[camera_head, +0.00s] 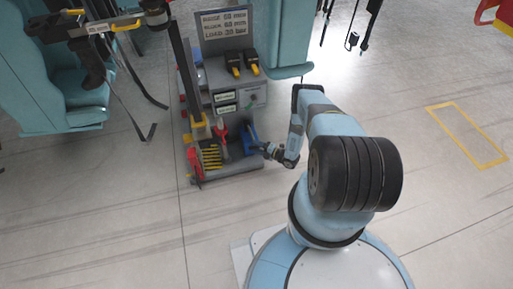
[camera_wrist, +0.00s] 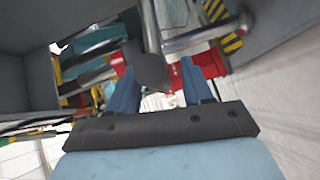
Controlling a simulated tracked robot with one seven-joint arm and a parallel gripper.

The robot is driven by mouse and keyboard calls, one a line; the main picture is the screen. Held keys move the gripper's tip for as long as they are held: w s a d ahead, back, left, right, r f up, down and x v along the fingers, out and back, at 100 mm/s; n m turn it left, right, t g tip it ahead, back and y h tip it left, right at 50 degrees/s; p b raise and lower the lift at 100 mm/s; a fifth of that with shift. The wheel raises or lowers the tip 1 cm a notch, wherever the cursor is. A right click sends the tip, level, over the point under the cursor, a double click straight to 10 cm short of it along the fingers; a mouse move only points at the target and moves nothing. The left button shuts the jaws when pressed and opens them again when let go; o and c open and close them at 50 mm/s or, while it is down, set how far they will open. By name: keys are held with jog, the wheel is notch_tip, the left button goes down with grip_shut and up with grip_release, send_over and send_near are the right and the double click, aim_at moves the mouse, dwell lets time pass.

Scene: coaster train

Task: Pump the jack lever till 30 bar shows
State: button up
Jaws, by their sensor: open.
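My gripper (camera_head: 262,147) is at the right side of the grey tool cart (camera_head: 240,168), low down, beside a blue part (camera_head: 248,136). In the wrist view its two blue fingers (camera_wrist: 160,88) are apart. A grey rod with a dark rounded end, seemingly the jack lever (camera_wrist: 150,68), shows between or just beyond the fingers; I cannot tell whether they touch it. I cannot pick out the lever clearly in the head view. No pressure reading is legible. A sign (camera_head: 224,24) on the cart seems to end in "LOAD 30 BAR".
The cart holds yellow pieces (camera_head: 210,156), a red tool (camera_head: 220,131) and two black-and-yellow items (camera_head: 242,64). Teal seats (camera_head: 50,75) stand at the left. A yellow floor outline (camera_head: 467,135) lies at the right.

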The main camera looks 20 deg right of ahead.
jog(key=shift+w+a, duration=0.2)
jog(key=shift+c, duration=0.3)
grip_shut()
dwell(0.3)
